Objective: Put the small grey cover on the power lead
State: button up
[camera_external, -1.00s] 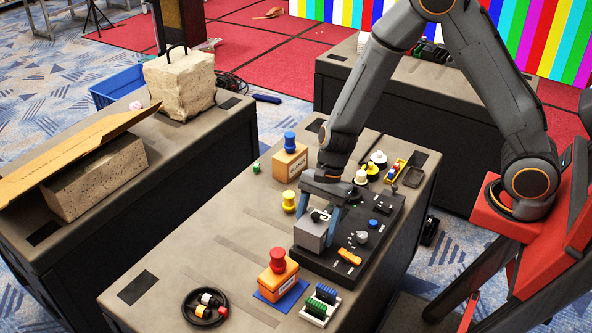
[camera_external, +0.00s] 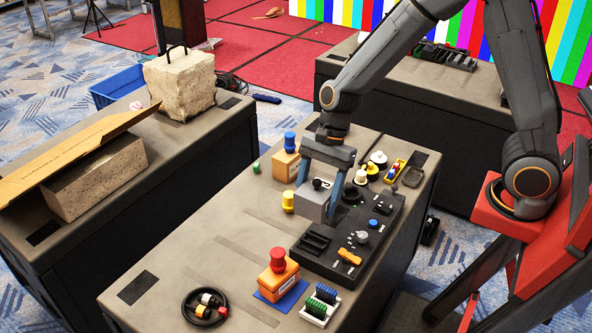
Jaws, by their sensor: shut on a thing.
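My gripper (camera_external: 319,188) is shut on a small grey box-shaped cover (camera_external: 312,206). It holds the cover upright between its two blue-grey fingers, over the far left end of a black panel (camera_external: 330,265). A small dark fitting shows on the cover's top. A coiled black lead (camera_external: 187,309) with red, white and yellow ends lies at the near left of the table, well away from the gripper. I cannot tell for certain whether it is the power lead.
The table (camera_external: 180,265) also holds an orange block with a red knob (camera_external: 278,276), one with a blue knob (camera_external: 287,163), a yellow knob (camera_external: 288,202) and a white rack (camera_external: 319,307). The table's left middle is clear. Another table (camera_external: 190,150) stands left.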

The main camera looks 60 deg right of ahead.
jog(key=shift+w+a+r, duration=0.1)
jog(key=shift+r, duration=0.45)
jog(key=shift+w+a+r, duration=0.1)
jog(key=shift+r, duration=0.4)
jog(key=w+a+b, duration=0.2)
jog(key=w+a, duration=0.8)
jog(key=a, duration=0.4)
send_over(200, 307)
jog(key=d, duration=0.1)
jog(key=f, duration=1.2)
jog(key=shift+d+f+p, duration=0.15)
jog(key=shift+d+p, duration=0.15)
jog(key=shift+d, duration=0.05)
jog(key=shift+f+p, duration=0.4)
jog(key=shift+f, duration=1.85)
jog(key=shift+f, duration=0.2)
jog(key=o, duration=1.1)
jog(key=shift+r, duration=0.1)
